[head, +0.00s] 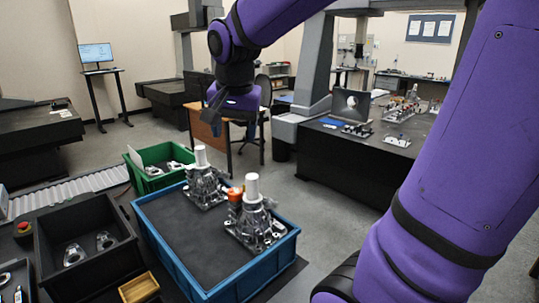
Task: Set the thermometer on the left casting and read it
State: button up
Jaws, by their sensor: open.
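Two silver metal castings stand in a blue-rimmed tray (160,245) with a dark floor. The left casting (205,188) is further back and carries a white cylinder (200,155) on top. The right casting (255,230) is nearer and carries a similar white cylinder (252,186). A small orange part (235,195) shows beside the right casting's cylinder; I cannot tell if it is the thermometer. No thermometer can be made out for certain. My gripper (214,112) is small and dark in the picture, open, above and behind the left casting, apart from it.
A green bin (150,183) with metal parts stands behind the tray. A black bin (85,270) with two parts and a small wooden box (139,288) lie left. A red button (24,227) is at far left. The tray's left half is bare.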

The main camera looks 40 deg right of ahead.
jog(key=s+a+n+t+y, duration=0.1)
jog(key=s+a+n+t, duration=0.1)
jog(key=s+n, duration=0.7)
jog(key=s+a, duration=0.1)
jog(key=s, duration=0.4)
jog(key=shift+s+a+n+t, duration=0.3)
jog(key=shift+s, duration=0.05)
jog(key=shift+d, duration=0.15)
dwell(0.6)
